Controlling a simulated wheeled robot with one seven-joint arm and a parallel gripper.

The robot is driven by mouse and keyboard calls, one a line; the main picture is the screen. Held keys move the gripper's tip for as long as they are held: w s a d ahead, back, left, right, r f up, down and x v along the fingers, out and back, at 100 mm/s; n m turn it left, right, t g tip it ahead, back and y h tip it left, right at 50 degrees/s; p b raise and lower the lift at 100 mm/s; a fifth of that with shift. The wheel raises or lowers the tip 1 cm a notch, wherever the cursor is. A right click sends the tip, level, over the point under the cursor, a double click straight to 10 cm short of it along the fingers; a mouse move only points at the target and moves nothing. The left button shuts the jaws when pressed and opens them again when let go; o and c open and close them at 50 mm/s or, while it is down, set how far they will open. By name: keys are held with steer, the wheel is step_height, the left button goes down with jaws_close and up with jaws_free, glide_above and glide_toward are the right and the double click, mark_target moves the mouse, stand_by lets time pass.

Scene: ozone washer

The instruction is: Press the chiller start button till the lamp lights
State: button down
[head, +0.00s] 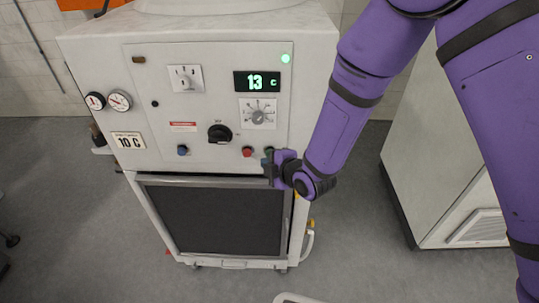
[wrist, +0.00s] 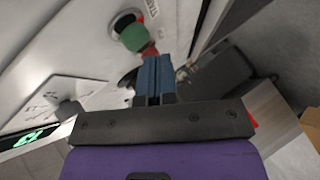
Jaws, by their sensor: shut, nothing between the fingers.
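The chiller (head: 215,110) is a white cabinet with a control panel on its sloped front. In the head view the red button (head: 247,151) is left of my gripper, which largely hides the green one. A round green lamp (head: 286,58) glows at the panel's top right. My gripper (head: 268,160) is shut and empty at the panel's lower right edge. Its blue fingertips (wrist: 155,62) are close beside the green button; I cannot tell if they touch it.
The display (head: 257,82) reads 13 C. A black rotary knob (head: 220,133), a dial (head: 258,115) and a blue button (head: 183,150) share the panel. A dark grille (head: 215,220) lies below. Another pale cabinet (head: 450,170) stands right, with grey floor between.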

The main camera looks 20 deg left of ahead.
steer(key=shift+s, duration=0.2)
steer(key=shift+s+d, duration=0.2)
steer(key=shift+s, duration=0.6)
steer(key=shift+s+d, duration=0.25)
steer(key=shift+s, duration=0.55)
steer(key=shift+s+d, duration=0.2)
steer(key=shift+s, duration=0.6)
steer(key=w+d+r+m+h, duration=0.3)
steer(key=w+d+r+m, duration=0.35)
steer(key=d+r, duration=0.5)
steer(key=d+r+m+h, duration=0.3)
steer(key=d+r+m, duration=0.2)
steer(key=d+r, duration=0.65)
steer(key=s+d+r+m+h, duration=0.1)
steer(key=s+d+r+m, duration=0.25)
steer(key=d, duration=0.25)
steer(key=s+d+r+m+h, duration=0.2)
steer(key=s+d+r+m, duration=0.1)
steer(key=s+d, duration=0.3)
steer(key=s+d+r+m+g, duration=0.1)
steer(key=s+d+r+m, duration=0.1)
steer(key=s, duration=0.4)
steer(key=s+d+r+m+g+h, duration=0.1)
steer(key=s+d+r+m, duration=0.1)
steer(key=s+d+m, duration=0.3)
steer(key=shift+s+d+g, duration=0.3)
steer(key=shift+s+d, duration=0.8)
steer(key=shift+s, duration=0.15)
